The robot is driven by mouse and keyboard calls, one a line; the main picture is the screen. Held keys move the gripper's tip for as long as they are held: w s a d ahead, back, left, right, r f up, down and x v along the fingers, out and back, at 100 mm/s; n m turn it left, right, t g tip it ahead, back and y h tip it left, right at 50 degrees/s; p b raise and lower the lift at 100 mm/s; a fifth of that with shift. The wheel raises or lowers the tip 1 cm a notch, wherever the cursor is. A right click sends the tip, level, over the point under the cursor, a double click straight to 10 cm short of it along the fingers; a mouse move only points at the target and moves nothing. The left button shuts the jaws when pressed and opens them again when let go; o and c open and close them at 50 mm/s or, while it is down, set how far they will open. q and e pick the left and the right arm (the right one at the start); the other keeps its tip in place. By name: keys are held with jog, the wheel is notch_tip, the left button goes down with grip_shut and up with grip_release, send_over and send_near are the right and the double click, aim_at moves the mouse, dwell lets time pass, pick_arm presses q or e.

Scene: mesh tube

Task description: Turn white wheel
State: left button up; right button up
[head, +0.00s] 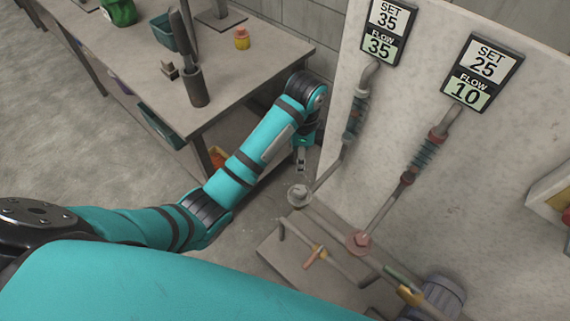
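The white wheel (300,195) sits at the low end of a slanting pipe, left of a red wheel (359,242) on a second pipe. My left arm reaches in from the left, and its gripper (301,168) points down just above the white wheel. The fingers are too small to tell whether they are open or touching the wheel. The left display (384,31), above the white wheel's pipe, reads SET 35, FLOW 35. The right display (482,72), above the red wheel's pipe, reads SET 25, FLOW 10. My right gripper is out of view.
A pale panel (480,200) stands behind the pipes. A low bench (290,262) with several tools lies in front of them, with a grey barrel (443,295) beside it. A worktable (245,75) with containers stands at the upper left. Open floor lies at left.

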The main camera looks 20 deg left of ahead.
aim_at(300, 190)
pick_arm(q)
jog(key=f, duration=1.1)
jog(key=d+f, duration=0.1)
jog(key=f, duration=0.4)
jog(key=shift+s+f, duration=0.1)
jog(key=shift+f, duration=0.3)
jog(key=c, duration=1.1)
